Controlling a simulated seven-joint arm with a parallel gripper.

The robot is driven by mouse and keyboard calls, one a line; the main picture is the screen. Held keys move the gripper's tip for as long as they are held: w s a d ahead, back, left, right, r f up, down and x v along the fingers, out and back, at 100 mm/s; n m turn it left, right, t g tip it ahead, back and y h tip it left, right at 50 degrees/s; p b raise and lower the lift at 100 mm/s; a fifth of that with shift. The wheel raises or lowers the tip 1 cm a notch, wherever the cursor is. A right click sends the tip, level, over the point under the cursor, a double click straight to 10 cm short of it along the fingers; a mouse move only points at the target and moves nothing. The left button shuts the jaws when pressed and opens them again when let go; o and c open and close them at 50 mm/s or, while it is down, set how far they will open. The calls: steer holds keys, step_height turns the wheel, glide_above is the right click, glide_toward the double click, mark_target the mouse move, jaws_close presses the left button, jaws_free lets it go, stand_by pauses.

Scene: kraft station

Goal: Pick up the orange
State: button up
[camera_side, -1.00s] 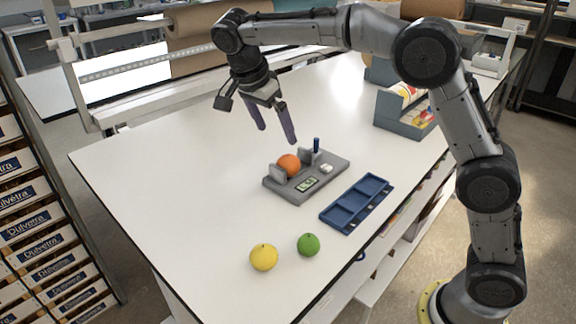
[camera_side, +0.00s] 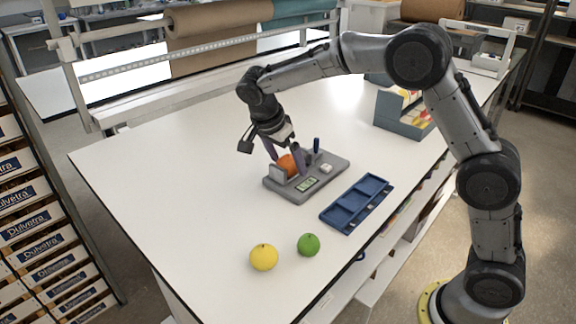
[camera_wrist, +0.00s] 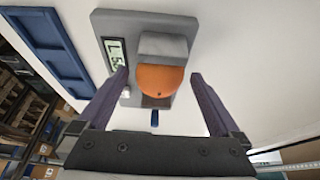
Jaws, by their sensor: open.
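The orange (camera_side: 286,164) sits on a grey device (camera_side: 291,195) with a small display, beside an upright grey plate (camera_side: 277,172). In the wrist view the orange (camera_wrist: 158,80) lies between my two fingers, with a gap on each side. A grey block (camera_wrist: 162,47) covers part of it there. My gripper (camera_side: 286,160) is open, its purple fingers lowered to about the orange's height in the side view, where one finger partly hides it. I cannot see the fingers touching it.
A blue sectioned tray (camera_side: 357,203) lies right of the device. A yellow fruit (camera_side: 263,257) and a green fruit (camera_side: 308,244) sit near the table's front. A short blue post (camera_side: 316,145) stands on the device's far side. The table's left part is clear.

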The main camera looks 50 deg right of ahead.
steer(key=shift+c, duration=0.3)
steer(key=c, duration=1.5)
steer(key=shift+r, duration=0.1)
